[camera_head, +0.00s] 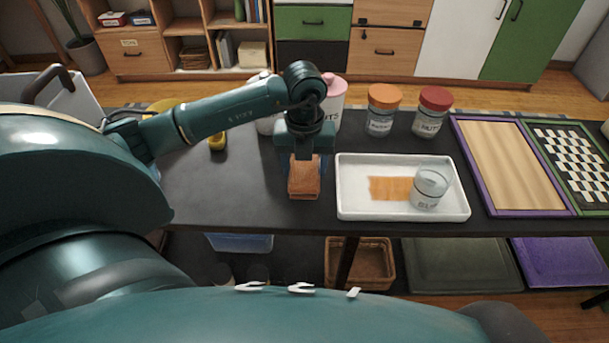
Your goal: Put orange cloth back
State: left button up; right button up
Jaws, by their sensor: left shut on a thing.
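My left gripper (304,160) points down over the dark table and is shut on the orange cloth (304,187), which looks like a small folded brown-orange block. The cloth is at the table's front part, just left of the white tray (352,210). I cannot tell whether it touches the tabletop. A flat orange patch (388,188) with a ragged left edge lies in the tray. A clear jar with a white label (430,188) stands in the tray at the patch's right end. My right gripper is not in view.
Behind the tray stand an orange-lidded jar (383,110) and a red-lidded jar (431,112). A pink-lidded canister (332,100) is partly behind my arm. A purple-framed board (510,165) and a checkered board (572,160) lie at right. A yellow object (217,141) lies at left; the table's front left is clear.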

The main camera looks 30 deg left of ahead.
aim_at(304, 167)
pick_arm(q)
jog(key=shift+f, duration=1.8)
jog(key=shift+f, duration=0.1)
jog(key=o, duration=0.9)
jog(key=shift+o, duration=0.2)
notch_tip(304, 167, up, 12)
jog(key=shift+r, duration=0.15)
